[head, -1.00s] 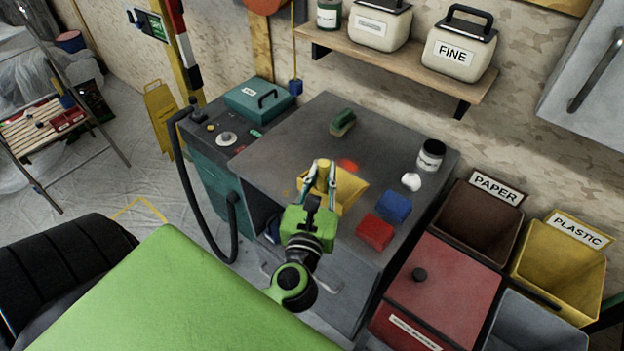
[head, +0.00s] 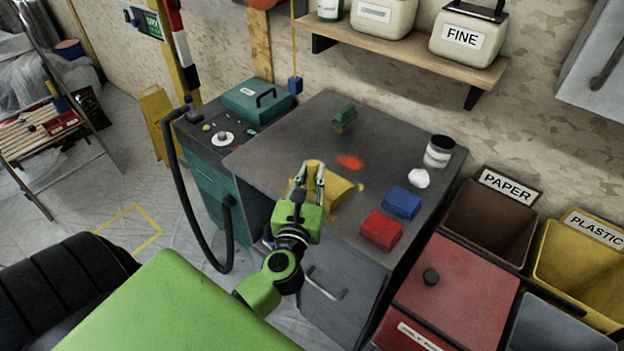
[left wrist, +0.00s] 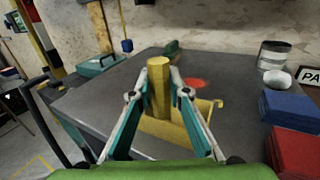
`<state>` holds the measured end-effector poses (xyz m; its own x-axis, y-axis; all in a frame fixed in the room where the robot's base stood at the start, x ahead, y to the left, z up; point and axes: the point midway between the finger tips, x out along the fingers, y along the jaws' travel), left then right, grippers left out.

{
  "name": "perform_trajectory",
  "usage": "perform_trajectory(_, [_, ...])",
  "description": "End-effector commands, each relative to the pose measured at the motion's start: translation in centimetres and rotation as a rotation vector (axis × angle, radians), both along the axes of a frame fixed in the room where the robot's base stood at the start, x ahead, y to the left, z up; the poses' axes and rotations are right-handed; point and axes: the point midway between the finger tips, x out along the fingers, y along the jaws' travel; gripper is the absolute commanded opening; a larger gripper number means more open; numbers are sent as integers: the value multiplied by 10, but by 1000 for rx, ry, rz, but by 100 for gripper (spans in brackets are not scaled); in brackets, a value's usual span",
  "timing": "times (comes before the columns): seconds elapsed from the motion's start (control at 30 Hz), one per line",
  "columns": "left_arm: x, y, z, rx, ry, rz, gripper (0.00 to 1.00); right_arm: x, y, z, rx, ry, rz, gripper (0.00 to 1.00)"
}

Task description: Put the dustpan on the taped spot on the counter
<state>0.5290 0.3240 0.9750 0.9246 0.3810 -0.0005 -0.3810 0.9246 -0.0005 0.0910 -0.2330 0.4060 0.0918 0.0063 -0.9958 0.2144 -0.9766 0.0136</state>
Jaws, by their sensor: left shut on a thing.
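The yellow dustpan (head: 338,201) is at the front part of the grey counter (head: 290,128), its pan pointing right. My left gripper (head: 308,172) is shut on its upright handle. In the left wrist view the handle (left wrist: 159,92) stands between the fingertips, with the pan (left wrist: 172,130) below and behind. I cannot tell whether the pan touches the counter. A small yellow tape mark (head: 361,187) shows just beyond the pan's right edge; the rest of the taped spot is hidden or unclear. My right gripper is not in view.
A red patch (head: 350,161) lies behind the dustpan. A green brush (head: 344,117) is at the back. A blue block (head: 401,203), a red block (head: 380,231), a white lump (head: 419,178) and a jar (head: 438,152) stand to the right. The counter's left part is clear.

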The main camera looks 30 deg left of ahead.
Motion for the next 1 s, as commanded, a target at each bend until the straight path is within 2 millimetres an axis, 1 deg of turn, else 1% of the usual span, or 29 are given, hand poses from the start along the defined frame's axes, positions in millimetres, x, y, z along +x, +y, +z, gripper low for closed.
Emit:
perform_trajectory(0.2, [0,0,2,1,-2,0,0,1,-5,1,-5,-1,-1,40])
perform_trajectory(0.33, [0,0,-3,1,-2,0,0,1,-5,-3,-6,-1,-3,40])
perform_trajectory(0.37, [0,0,-1,1,-1,0,24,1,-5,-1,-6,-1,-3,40])
perform_trajectory(0.4, [0,0,-1,1,-1,0,33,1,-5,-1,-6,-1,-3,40])
perform_trajectory(0.7, [0,0,-1,1,-1,0,33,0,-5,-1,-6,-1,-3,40])
perform_trajectory(0.83, [-1,0,3,1,0,0,33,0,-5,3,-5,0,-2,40])
perform_trajectory(0.9, [-9,-4,-2,0,3,-1,33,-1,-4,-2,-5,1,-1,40])
perform_trajectory(1.0, [-25,-11,-3,-2,2,-1,33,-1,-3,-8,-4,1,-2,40])
